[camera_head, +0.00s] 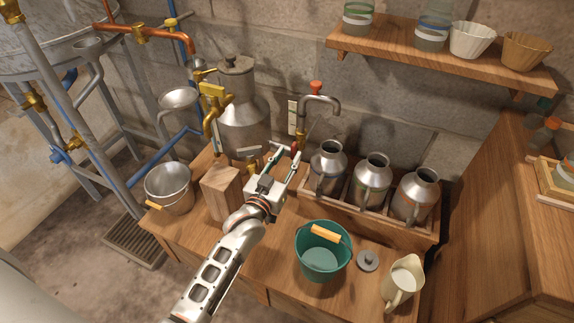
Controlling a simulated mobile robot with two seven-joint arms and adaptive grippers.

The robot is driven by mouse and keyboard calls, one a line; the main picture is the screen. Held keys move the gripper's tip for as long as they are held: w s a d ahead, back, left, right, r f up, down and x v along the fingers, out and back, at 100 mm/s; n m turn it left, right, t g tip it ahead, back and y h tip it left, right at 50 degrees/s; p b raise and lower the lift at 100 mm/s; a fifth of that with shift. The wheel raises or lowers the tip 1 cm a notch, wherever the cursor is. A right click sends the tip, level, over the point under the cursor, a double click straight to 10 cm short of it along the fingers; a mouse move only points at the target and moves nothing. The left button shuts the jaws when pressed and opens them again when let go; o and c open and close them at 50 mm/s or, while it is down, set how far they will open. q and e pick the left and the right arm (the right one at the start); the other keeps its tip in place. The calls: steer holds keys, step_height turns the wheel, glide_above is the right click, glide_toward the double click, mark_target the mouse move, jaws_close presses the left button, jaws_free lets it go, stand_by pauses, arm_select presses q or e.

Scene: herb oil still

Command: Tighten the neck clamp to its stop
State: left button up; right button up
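A tall grey metal vessel (243,115) with a lidded top stands at the back of the wooden bench. A small brass fitting (204,75) sits beside its neck; I cannot tell whether this is the neck clamp. A brass valve (213,98) stands in front of the vessel, above a wooden block (221,192). My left gripper (275,153) reaches over the bench, in front of the vessel's lower right side. Its two fingers are spread, with nothing visible held between them. It hides part of the bench and vessel base. My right gripper is not in view.
Metal cans (371,183) stand in a wooden crate (405,228) right of my gripper. A grey tap (322,102) rises behind them. A green bucket (321,258) and cream jug (403,281) stand in front. A metal bucket (170,190) is at the left. A shelf (440,61) overhangs the back right.

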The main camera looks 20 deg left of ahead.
mark_target(293, 151)
arm_select(q)
steer(key=w, duration=0.3)
steer(key=w+b, duration=0.1)
steer(key=shift+w+d+f, duration=0.1)
steer(key=shift+w+f, duration=0.1)
steer(key=shift+f, duration=0.05)
steer(key=shift+w+r, duration=0.1)
steer(key=shift+w, duration=0.3)
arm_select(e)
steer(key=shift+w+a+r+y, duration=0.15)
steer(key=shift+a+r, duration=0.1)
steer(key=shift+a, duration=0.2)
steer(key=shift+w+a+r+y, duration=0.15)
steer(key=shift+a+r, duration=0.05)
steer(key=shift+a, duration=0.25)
